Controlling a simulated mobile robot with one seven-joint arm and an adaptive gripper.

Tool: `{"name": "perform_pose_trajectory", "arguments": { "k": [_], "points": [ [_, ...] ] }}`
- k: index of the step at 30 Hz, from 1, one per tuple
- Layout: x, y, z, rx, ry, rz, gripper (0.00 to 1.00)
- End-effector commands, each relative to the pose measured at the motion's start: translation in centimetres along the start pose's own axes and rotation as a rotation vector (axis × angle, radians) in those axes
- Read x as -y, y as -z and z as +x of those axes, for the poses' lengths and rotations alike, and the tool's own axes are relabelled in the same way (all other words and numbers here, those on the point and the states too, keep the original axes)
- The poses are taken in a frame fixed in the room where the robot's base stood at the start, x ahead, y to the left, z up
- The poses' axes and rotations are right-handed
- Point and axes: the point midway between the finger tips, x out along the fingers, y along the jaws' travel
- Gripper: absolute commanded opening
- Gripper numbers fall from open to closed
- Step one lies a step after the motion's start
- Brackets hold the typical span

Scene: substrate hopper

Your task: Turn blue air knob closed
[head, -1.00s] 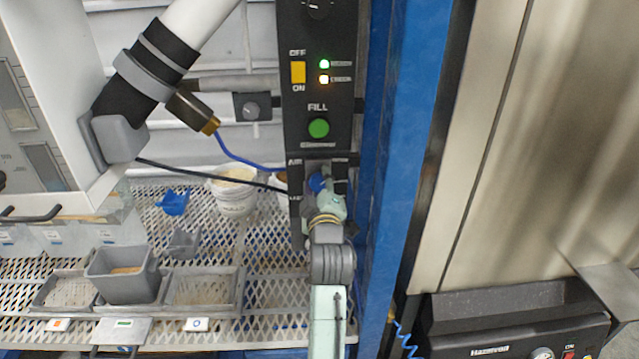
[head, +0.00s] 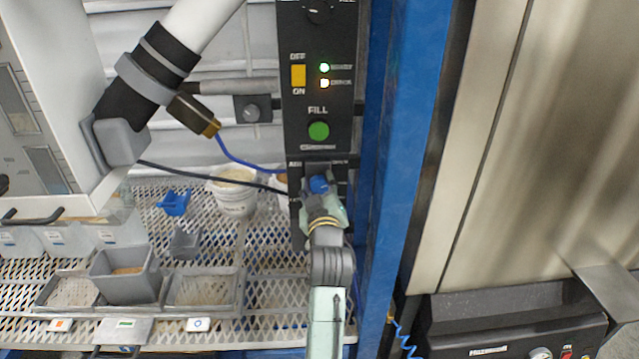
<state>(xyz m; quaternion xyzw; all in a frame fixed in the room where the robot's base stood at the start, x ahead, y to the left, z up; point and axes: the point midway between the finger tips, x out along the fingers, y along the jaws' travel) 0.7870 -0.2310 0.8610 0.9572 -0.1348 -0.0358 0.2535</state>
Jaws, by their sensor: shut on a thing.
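The blue air knob (head: 319,185) sits on the lower black panel (head: 296,171) marked AIR, below the green FILL button. My gripper (head: 320,195) is at the knob, coming up from below, and is shut on it. My wrist and the gripper body cover the lower part of the knob and much of the panel around it. The fingertips are small and partly hidden, and the knob's exact angle cannot be read.
The control panel above holds a yellow OFF/ON switch (head: 298,76), two lit lamps and the green FILL button (head: 318,131). A blue post (head: 400,150) stands close on the right. White buckets (head: 233,190) and grey bins (head: 125,275) stand on the mesh shelf to the left.

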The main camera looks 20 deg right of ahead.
Motion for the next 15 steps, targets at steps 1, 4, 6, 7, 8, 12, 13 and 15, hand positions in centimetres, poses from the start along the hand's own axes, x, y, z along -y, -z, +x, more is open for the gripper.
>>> {"name": "perform_pose_trajectory", "arguments": {
  "k": [1, 4, 6, 7, 8, 12, 13, 15],
  "points": [
    [0.04, 0.12, 0.02, 0.000, 0.002, 0.045, 0.09],
    [0.05, 0.12, 0.02, 0.000, 0.002, 0.141, 0.09],
    [0.05, 0.11, 0.02, 0.001, 0.001, 0.207, 0.09],
    [0.04, 0.09, 0.01, 0.001, 0.001, 0.236, 0.09],
    [0.04, 0.08, 0.01, 0.001, 0.001, 0.264, 0.09],
    [0.05, 0.08, 0.02, 0.002, 0.001, 0.396, 0.09],
    [0.05, 0.08, 0.02, 0.002, 0.001, 0.425, 0.09],
    [0.08, 0.13, 0.02, 0.001, 0.001, 0.491, 0.09]
  ]
}}
